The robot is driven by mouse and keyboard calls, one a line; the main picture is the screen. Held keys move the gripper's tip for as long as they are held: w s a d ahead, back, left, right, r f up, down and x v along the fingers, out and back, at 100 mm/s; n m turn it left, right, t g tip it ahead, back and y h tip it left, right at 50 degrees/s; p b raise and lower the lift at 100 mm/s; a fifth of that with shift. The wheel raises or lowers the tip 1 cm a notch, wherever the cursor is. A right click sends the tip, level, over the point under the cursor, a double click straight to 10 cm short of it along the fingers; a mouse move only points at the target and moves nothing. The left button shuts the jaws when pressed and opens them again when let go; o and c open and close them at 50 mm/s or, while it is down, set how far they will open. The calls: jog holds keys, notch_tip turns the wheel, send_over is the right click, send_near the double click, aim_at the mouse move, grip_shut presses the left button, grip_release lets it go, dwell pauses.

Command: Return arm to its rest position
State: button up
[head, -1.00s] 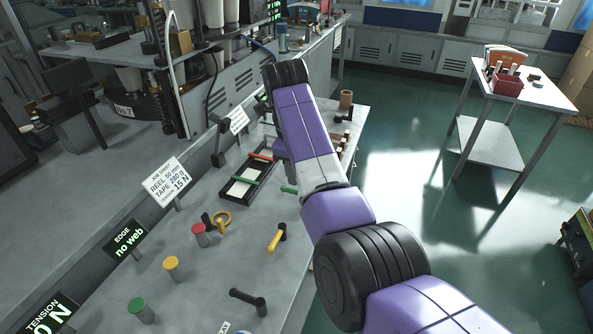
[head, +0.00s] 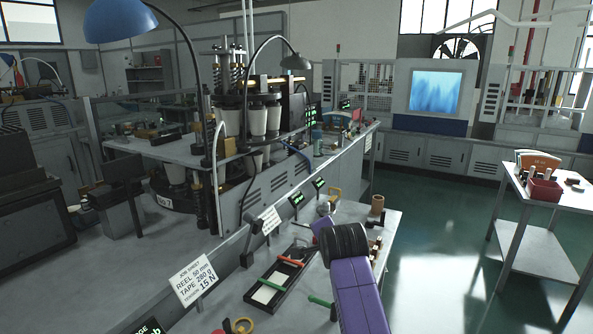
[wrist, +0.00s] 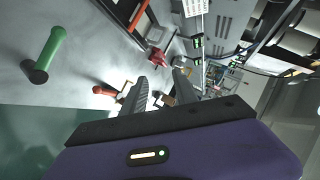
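My purple arm (head: 358,295) with its black ringed joint (head: 345,243) rises from the bottom of the head view, over the right edge of the grey bench (head: 225,290). The head view does not clearly show my gripper. In the wrist view my gripper (wrist: 160,78) has its two dark fingers apart with nothing held between them. A red-handled piece (wrist: 105,90) and a red part (wrist: 157,57) show beyond the fingers. A green handle (wrist: 48,50) is off to the left.
A side table (head: 545,195) with a red bin (head: 545,189) stands at right. Green floor (head: 440,240) between them is clear.

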jog(key=s+d+f+n+t, duration=0.2)
jog(key=s+d+f+n, duration=0.1)
jog(key=s, duration=0.5)
jog(key=s+d+f+n+t+y, duration=0.15)
jog(key=s+f+n, duration=0.25)
jog(key=s, duration=0.4)
jog(key=s+d+f+n+t+h, duration=0.1)
jog(key=s+d+f+n+t, duration=0.2)
jog(key=s, duration=0.5)
jog(key=s+d+r+n+g, duration=0.1)
jog(key=s+d, duration=0.1)
jog(key=s, duration=1.8)
jog(key=s+d+n+g+h, duration=0.1)
jog(key=s+d+g, duration=0.1)
jog(key=s, duration=1.8)
jog(key=shift+s+d+r, duration=0.35)
jog(key=shift+d+r, duration=0.05)
jog(key=shift+d, duration=0.25)
